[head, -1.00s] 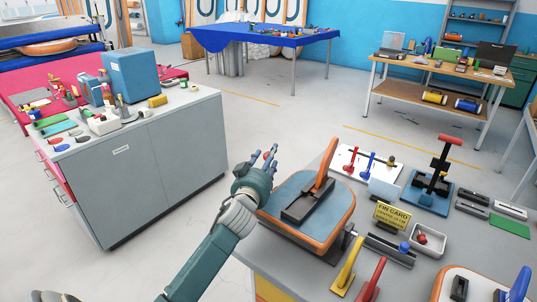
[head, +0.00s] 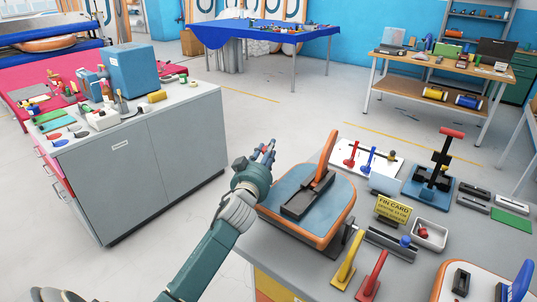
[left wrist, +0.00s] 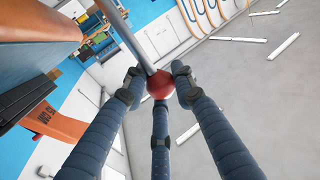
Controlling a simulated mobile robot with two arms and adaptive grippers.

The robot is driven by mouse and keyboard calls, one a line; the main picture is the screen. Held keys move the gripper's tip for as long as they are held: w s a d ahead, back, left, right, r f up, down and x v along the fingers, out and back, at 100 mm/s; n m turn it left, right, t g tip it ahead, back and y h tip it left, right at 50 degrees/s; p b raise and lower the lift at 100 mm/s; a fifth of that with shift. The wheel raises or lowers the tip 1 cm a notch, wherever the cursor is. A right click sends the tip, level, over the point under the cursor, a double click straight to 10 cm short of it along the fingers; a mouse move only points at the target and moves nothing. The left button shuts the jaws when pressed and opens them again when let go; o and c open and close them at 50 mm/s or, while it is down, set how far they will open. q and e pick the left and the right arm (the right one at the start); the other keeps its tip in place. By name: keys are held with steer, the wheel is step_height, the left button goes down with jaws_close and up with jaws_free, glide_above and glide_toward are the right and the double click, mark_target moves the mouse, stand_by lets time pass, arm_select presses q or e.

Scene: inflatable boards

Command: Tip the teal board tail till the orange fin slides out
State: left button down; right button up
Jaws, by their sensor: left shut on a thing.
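The teal board tail (head: 278,210) has an orange rim and rests tilted on the near bench. The orange fin (head: 325,162) stands upright in its black slot. In the left wrist view the board's orange rim (left wrist: 40,25) is at the upper left, and an orange lettered piece, likely the fin (left wrist: 62,128), is below it. My left gripper (head: 268,150) is beside the board's left edge. In the left wrist view its three fingers are shut on a red knob (left wrist: 160,84) at the end of a metal rod (left wrist: 130,38). My right gripper is not in view.
A fin card sign (head: 393,210), a white tray (head: 430,237), yellow (head: 347,262) and red (head: 372,275) handles and a red-topped press (head: 440,160) crowd the bench. Another board with a blue fin (head: 521,280) is at lower right. A grey cabinet (head: 150,165) stands left across open floor.

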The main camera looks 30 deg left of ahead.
arm_select(q)
steer(key=s+b, duration=0.1)
steer(key=b, duration=0.1)
steer(key=s+t+b, duration=0.1)
steer(key=s+b, duration=0.1)
steer(key=s+f+n+t+y+b, duration=0.1)
steer(key=b, duration=0.1)
steer(key=shift+s+a, duration=0.25)
steer(key=shift+s, duration=0.1)
steer(key=c, duration=1.5)
jaws_free()
steer(key=shift+s, duration=0.1)
steer(key=shift+c, duration=0.2)
steer(key=shift+o, duration=0.5)
steer(key=shift+s+a+r, duration=0.1)
steer(key=shift+s, duration=0.05)
